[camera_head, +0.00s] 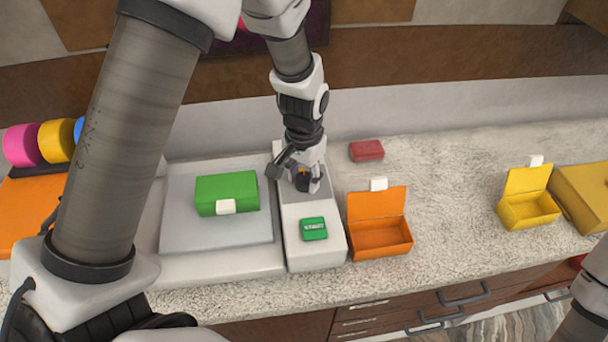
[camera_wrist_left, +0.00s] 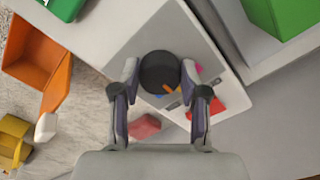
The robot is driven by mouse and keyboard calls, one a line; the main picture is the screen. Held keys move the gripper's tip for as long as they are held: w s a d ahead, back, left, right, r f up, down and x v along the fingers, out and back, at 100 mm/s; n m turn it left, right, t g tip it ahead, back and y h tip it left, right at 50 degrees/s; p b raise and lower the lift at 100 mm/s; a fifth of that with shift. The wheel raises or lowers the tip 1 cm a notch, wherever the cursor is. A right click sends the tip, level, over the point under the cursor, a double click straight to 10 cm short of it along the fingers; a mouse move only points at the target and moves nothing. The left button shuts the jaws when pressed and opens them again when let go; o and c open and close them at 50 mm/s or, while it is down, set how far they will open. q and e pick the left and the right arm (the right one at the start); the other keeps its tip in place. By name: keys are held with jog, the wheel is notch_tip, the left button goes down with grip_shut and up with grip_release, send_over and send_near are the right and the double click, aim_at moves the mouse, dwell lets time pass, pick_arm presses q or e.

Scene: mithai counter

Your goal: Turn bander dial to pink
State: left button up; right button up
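The bander (camera_head: 316,255) is a pale, narrow unit on the counter with a green block (camera_head: 313,229) at its front. Its dark round dial (camera_wrist_left: 159,72) sits on a grey panel, with a small orange mark at its lower edge. A pink mark (camera_wrist_left: 198,69) shows to the right of the dial, partly hidden by a finger; a blue mark lies below it. My left gripper (camera_wrist_left: 160,70) has a finger on each side of the dial, apparently touching it. In the head view the gripper (camera_head: 301,176) partly covers the dial. My right gripper is out of view.
A green box (camera_head: 227,191) sits on the grey plate left of the bander. An open orange box (camera_head: 379,231) stands close on its right, with a red box (camera_head: 366,150) behind. An open yellow box (camera_head: 528,205) is farther right. Ribbon rolls (camera_head: 55,140) stand far left.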

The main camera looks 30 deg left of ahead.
aim_at(305, 177)
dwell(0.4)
pick_arm(q)
jog(key=n+p, duration=0.3)
jog(key=n, duration=0.1)
jog(key=n+p, duration=0.1)
jog(key=n, duration=0.1)
jog(key=n+p, duration=0.1)
jog(key=n, duration=0.2)
jog(key=shift+w+d, duration=0.15)
dwell(0.4)
jog(key=o, duration=1.1)
jog(key=shift+o, duration=0.3)
jog(key=shift+w+a+f, duration=0.2)
notch_tip(305, 177, up, 12)
